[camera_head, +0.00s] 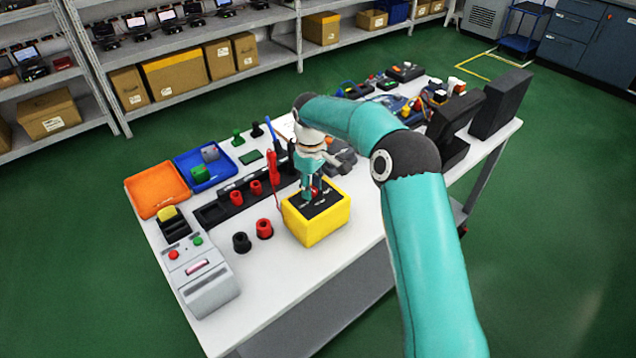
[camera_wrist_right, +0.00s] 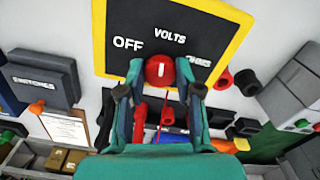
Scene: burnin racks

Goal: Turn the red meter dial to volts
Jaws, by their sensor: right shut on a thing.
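The yellow meter (camera_head: 325,230) stands on the white table, its black face (camera_head: 322,206) upward. In the right wrist view the face (camera_wrist_right: 130,22) carries the words OFF, VOLTS and one partly covered word at right that seems to be OHMS. The red dial (camera_wrist_right: 158,66) sits below these words. Its short white mark (camera_wrist_right: 161,70) is nearly upright in the picture, pointing toward VOLTS rather than OFF at left. My right gripper (camera_wrist_right: 160,88) is shut on the dial, one finger on each side. It also shows from above in the head view (camera_head: 312,190). My left gripper is not in view.
Red and black jacks (camera_head: 264,228) stand left of the meter, near a red probe (camera_head: 273,168). An orange tray (camera_head: 158,190), a blue tray (camera_head: 205,166) and a grey box with buttons (camera_head: 205,280) lie farther left. Dark blocks (camera_head: 500,103) stand at right. The front table strip is clear.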

